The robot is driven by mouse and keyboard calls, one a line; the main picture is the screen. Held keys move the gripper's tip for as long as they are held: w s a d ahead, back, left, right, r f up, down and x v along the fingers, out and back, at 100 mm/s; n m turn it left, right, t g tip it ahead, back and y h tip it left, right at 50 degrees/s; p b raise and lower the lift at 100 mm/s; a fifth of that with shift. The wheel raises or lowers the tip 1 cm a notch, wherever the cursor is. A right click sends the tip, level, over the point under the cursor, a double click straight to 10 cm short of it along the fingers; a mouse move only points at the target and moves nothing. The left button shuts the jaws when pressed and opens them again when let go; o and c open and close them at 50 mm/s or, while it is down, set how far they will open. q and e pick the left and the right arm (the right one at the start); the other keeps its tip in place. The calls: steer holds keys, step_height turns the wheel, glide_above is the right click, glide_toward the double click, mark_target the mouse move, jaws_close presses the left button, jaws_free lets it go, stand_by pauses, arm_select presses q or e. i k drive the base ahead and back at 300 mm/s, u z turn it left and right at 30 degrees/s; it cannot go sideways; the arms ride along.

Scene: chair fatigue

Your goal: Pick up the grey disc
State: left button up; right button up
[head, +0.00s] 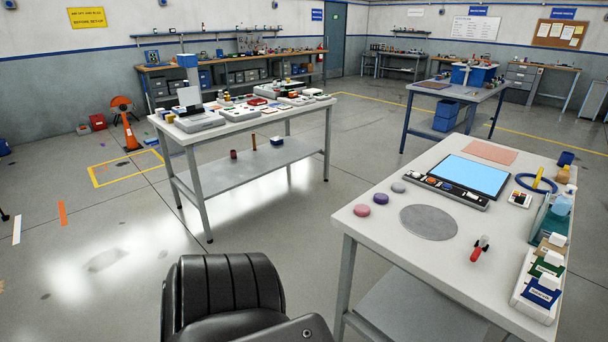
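A small grey disc (398,187) lies on the white-topped table (345,222) at the right, near its left edge. It is last in a short row, behind a purple disc (380,198) and a pink disc (362,210). A much larger, flat grey round (429,222) lies on the same table, to the right of the pink disc. Nothing covers the small disc. Neither of my grippers is in view.
A black chair (225,295) stands in front, left of the right table. That table also holds a blue-screened panel (470,175), a red-handled tool (477,250) and a white tray of labelled blocks (535,290). A cluttered table (240,125) stands further back; floor between is clear.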

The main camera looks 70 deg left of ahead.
mark_target(399, 187)
steer(key=u, duration=1)
steer(key=i, duration=1)
